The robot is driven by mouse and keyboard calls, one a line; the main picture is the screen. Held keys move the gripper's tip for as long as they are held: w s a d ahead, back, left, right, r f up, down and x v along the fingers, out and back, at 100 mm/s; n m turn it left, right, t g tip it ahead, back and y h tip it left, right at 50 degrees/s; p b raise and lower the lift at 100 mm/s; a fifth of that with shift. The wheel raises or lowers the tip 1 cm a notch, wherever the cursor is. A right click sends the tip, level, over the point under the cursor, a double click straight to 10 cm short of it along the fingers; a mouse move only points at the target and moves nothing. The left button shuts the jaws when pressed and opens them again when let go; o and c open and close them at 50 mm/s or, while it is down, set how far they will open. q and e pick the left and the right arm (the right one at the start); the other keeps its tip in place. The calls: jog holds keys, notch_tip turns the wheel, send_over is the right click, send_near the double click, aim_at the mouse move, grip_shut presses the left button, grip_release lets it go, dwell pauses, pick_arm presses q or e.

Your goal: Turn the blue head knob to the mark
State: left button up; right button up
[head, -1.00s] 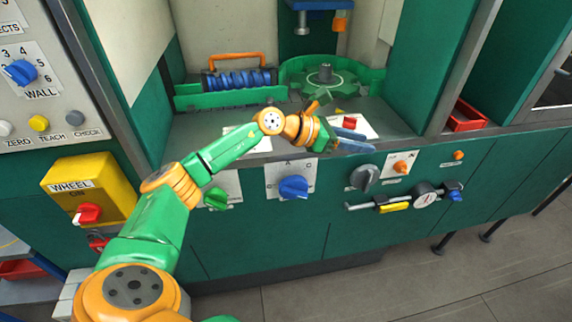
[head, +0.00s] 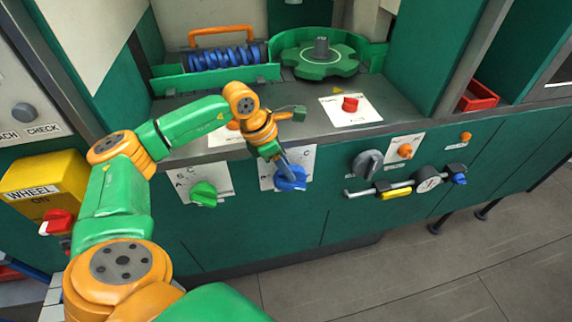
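The blue head knob (head: 291,179) sits on a white plate (head: 306,158) on the green front panel. A letter C shows at the plate's top; the other marks are hidden or too small to read. My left gripper (head: 286,170) points down at the knob from above, its fingers at the knob's upper part. Whether the fingers touch or grip it, and how far apart they are, I cannot tell. The gripper covers part of the knob and plate. My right gripper is not in view.
A green knob (head: 203,193) is left of the blue one. A red button (head: 350,104) is on the ledge above. A yellow wheel box (head: 42,190) stands far left.

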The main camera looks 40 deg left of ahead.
pick_arm(q)
grip_shut()
jog(key=shift+r, duration=0.1)
jog(key=shift+d+r+p, duration=0.15)
jog(key=shift+p, duration=0.4)
jog(key=shift+w+g, duration=0.1)
jog(key=shift+g, duration=0.2)
jog(key=shift+f, duration=0.2)
jog(key=shift+o, duration=0.5)
grip_release()
jog(key=b+v, duration=0.1)
jog(key=v, duration=0.6)
jog(key=shift+d+r, duration=0.1)
jog(key=shift+d, duration=0.05)
